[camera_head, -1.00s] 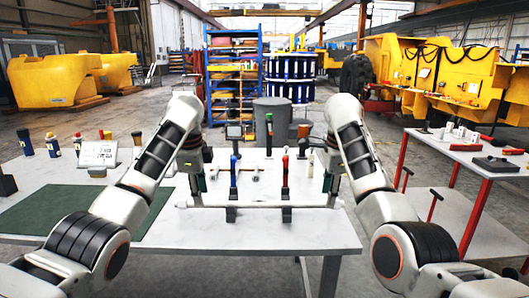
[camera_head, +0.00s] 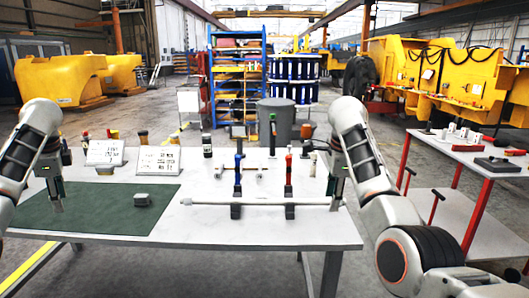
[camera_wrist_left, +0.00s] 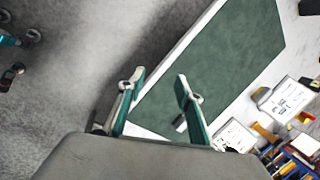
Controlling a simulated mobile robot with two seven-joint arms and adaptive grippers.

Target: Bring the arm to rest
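My left gripper (camera_head: 57,206) hangs over the left part of the green mat in the head view. In the left wrist view its two fingers (camera_wrist_left: 160,90) are spread with nothing held between them. My right gripper (camera_head: 337,202) points down at the right end of a long white bar (camera_head: 262,203). Its fingers are too small to tell whether they are open or shut, or whether they touch the bar. The bar lies level across two dark supports, by a blue-handled (camera_head: 238,172) and a red-handled upright (camera_head: 288,172).
The white table carries a green mat (camera_head: 100,218) with a small grey block (camera_head: 142,199) on it. Printed cards (camera_head: 158,160) and bottles stand along the back. A red-legged table (camera_head: 470,160) with tools is at right. The table's front strip is clear.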

